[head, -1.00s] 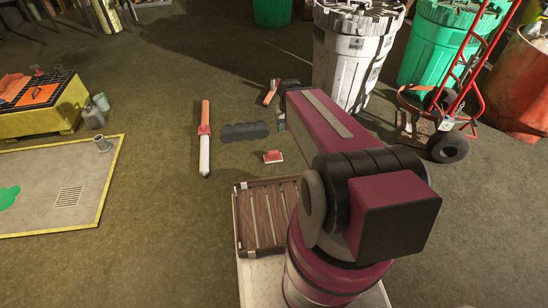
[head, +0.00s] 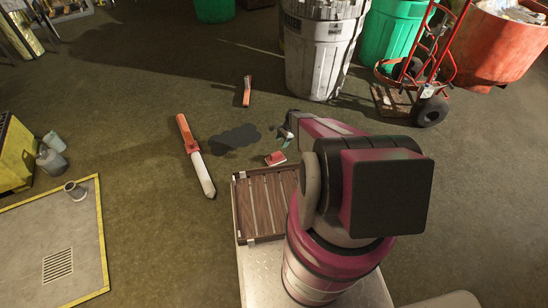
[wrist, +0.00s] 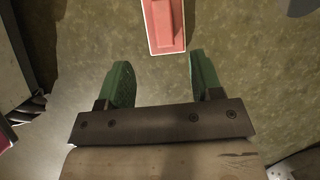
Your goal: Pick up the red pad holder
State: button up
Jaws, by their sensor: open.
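The red pad holder (head: 275,158), a small red block with a pale base, lies on the floor just beyond the wooden slatted tray. In the wrist view the pad holder (wrist: 164,24) is at the top, ahead of the fingertips and roughly in line with the gap between them, its far end cut off by the frame. My gripper (wrist: 158,75) has two green fingers set apart with nothing between them. In the head view my gripper (head: 286,139) is small, partly hidden by my arm, and appears close to the pad holder.
A dark cloud-shaped patch (head: 235,138) and an orange-and-white tube (head: 194,155) lie left of the pad holder. An orange tool (head: 246,91) lies farther back. A grey bin (head: 320,50) and a red hand truck (head: 425,70) stand behind. A yellow-edged platform (head: 30,235) is at left.

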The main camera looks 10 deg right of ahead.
aim_at(276, 153)
jog(key=x, duration=1.1)
jog(key=shift+w+d+f, duration=0.1)
jog(key=shift+w+f, duration=0.15)
jog(key=shift+f, duration=0.1)
jog(key=c, duration=1)
